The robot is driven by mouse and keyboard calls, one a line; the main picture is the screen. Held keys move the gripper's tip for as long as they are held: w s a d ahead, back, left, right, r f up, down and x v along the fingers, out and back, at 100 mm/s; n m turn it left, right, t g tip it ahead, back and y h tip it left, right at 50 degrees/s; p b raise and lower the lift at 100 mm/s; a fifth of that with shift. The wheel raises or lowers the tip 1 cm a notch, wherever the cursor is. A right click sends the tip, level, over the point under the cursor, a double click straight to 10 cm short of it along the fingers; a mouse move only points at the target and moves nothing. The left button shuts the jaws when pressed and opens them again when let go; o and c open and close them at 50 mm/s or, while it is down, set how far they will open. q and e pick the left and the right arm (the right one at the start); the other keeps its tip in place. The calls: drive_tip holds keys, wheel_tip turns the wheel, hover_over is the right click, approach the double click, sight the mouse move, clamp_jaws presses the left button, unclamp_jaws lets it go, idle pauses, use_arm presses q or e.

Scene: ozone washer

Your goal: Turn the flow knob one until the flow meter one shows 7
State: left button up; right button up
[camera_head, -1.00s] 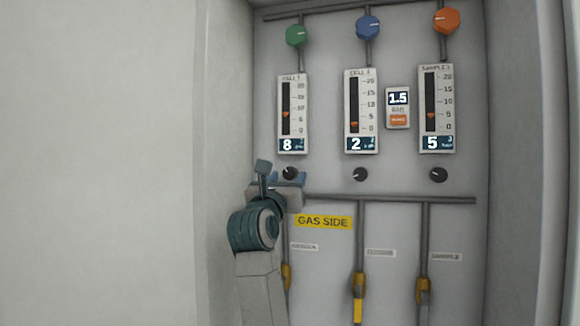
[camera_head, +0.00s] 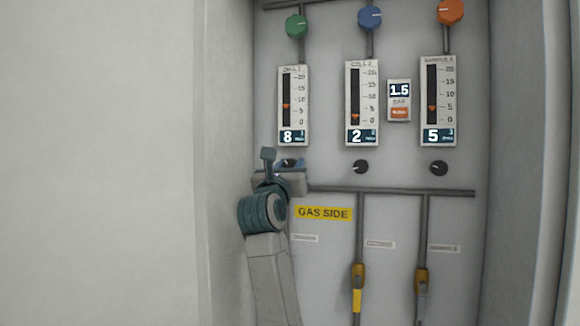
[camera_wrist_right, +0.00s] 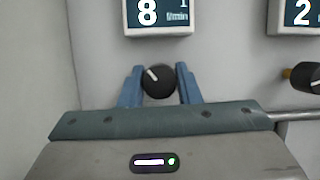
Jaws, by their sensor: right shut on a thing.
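The flow knob one is a small black knob (camera_wrist_right: 158,82) with a white mark; in the right wrist view the mark points up and left. My right gripper (camera_wrist_right: 160,88) has its blue fingers on either side of it and is shut on it. In the head view my right gripper (camera_head: 288,165) covers part of the knob. Flow meter one (camera_head: 293,105), labelled Cell 1, stands directly above and its display reads 8. The display also shows in the right wrist view (camera_wrist_right: 160,14). My left gripper is not in view.
Flow meter two (camera_head: 362,103) reads 2 and the sample meter (camera_head: 438,102) reads 5. Their black knobs (camera_head: 361,167) (camera_head: 439,168) sit below them. A horizontal pipe (camera_head: 400,190) and a yellow GAS SIDE label (camera_head: 323,214) are lower. A cabinet wall (camera_head: 228,120) stands close on the left.

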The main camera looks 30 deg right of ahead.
drive_tip(key=shift+n+t+y+p, duration=0.4)
drive_tip(key=shift+n+t+y, duration=0.15)
drive_tip(key=shift+n, duration=0.75)
drive_tip(key=o, duration=1)
drive_tip(key=shift+c, duration=0.2)
drive_tip(key=b+v, duration=0.5)
drive_tip(key=v, duration=0.5)
drive_tip(key=shift+s+a, duration=0.25)
drive_tip(key=shift+f, duration=0.15)
